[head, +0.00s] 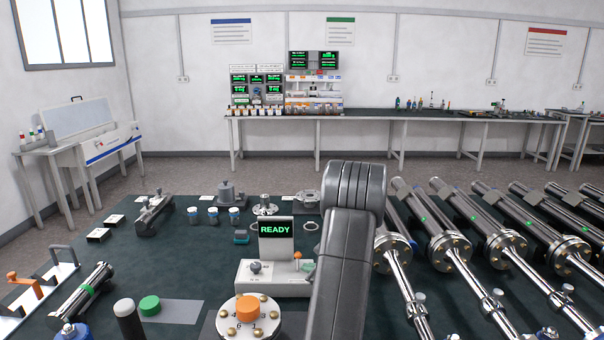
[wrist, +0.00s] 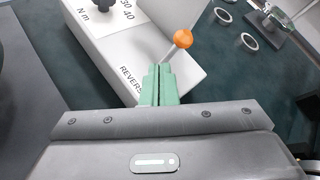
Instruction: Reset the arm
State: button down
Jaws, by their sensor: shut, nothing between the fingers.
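My arm (head: 345,245) rises from the front edge of the bench in the head view, folded at its top joint. The fingers are close to a lever with an orange ball (wrist: 183,38) on a white box (wrist: 140,45) marked "REVERS…". I cannot tell whether they touch the lever. In the head view the white box (head: 262,283) carries a dark knob, the orange-tipped lever (head: 297,255) and a screen (head: 275,229) reading READY.
A flange with an orange cap (head: 247,308) stands in front of the box. Several metal tubes with flanges (head: 447,250) fill the right side. A green knob (head: 149,305) and small blue-lidded jars (head: 213,216) are to the left. Metal rings (wrist: 227,17) lie beyond the box.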

jog(key=shift+s+f+b, duration=0.1)
jog(key=shift+f+b, duration=0.2)
jog(key=shift+b, duration=0.1)
jog(key=shift+s+d+f+t, duration=0.1)
jog(key=shift+s+d+t, duration=0.1)
jog(key=shift+d+t, duration=0.15)
jog(key=d, duration=0.1)
jog(key=s+d, duration=0.1)
jog(key=d+b, duration=0.1)
jog(key=shift+s+f, duration=0.35)
jog(key=shift+f, duration=0.05)
jog(key=v, duration=0.6)
jog(key=shift+r, duration=0.2)
jog(key=shift+s, duration=0.1)
